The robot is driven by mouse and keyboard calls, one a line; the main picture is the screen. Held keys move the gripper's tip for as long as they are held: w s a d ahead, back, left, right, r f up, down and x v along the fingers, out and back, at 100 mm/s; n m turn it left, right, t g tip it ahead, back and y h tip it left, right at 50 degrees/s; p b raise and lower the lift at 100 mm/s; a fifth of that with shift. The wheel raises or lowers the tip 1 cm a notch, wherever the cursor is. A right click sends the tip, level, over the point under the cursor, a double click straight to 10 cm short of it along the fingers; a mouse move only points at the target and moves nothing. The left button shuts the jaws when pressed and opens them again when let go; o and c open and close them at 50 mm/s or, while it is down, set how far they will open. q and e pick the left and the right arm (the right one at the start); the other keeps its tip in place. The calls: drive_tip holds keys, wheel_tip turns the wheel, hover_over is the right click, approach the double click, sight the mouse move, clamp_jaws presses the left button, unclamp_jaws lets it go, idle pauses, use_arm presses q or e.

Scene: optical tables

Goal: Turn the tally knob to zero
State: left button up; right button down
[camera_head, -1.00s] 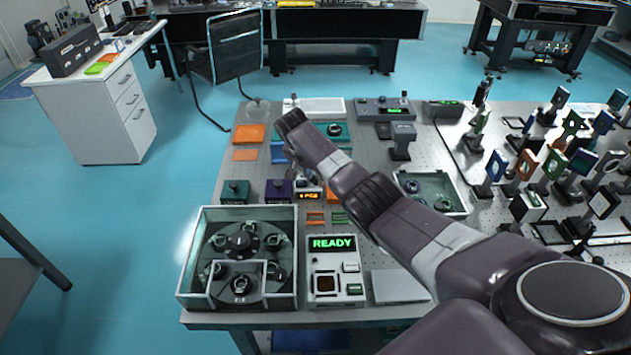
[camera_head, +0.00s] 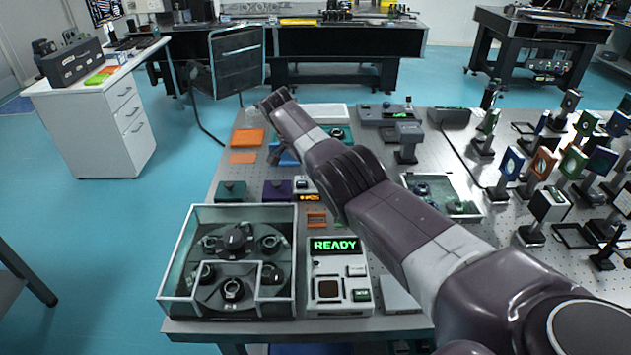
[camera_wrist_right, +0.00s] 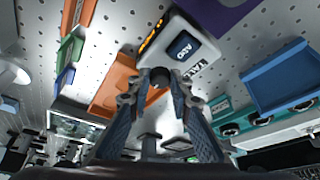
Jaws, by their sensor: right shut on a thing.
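The tally box (camera_head: 306,188) is a small pale box with an orange lit display, on the table just right of the purple box. The display is too small to read. In the right wrist view the tally box (camera_wrist_right: 186,45) shows close up, with its lettering inverted and a dark blue square marked like "ZERO". A dark round knob (camera_wrist_right: 157,74) sits at its near edge. My right gripper (camera_wrist_right: 153,80) has its fingertips closed around the knob. My left gripper is not in view.
Purple (camera_head: 277,190) and green (camera_head: 231,191) boxes stand left of the tally box. A glass-walled case (camera_head: 170,290) and a READY unit (camera_head: 340,268) are nearer. An orange plate (camera_wrist_right: 115,85) lies beside the tally box. Mounted optics crowd the right side.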

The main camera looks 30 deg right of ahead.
idle(0.3)
drive_tip(key=c, duration=2)
unclamp_jaws()
drive_tip(key=shift+c, duration=0.2)
drive_tip(key=v, duration=1.2)
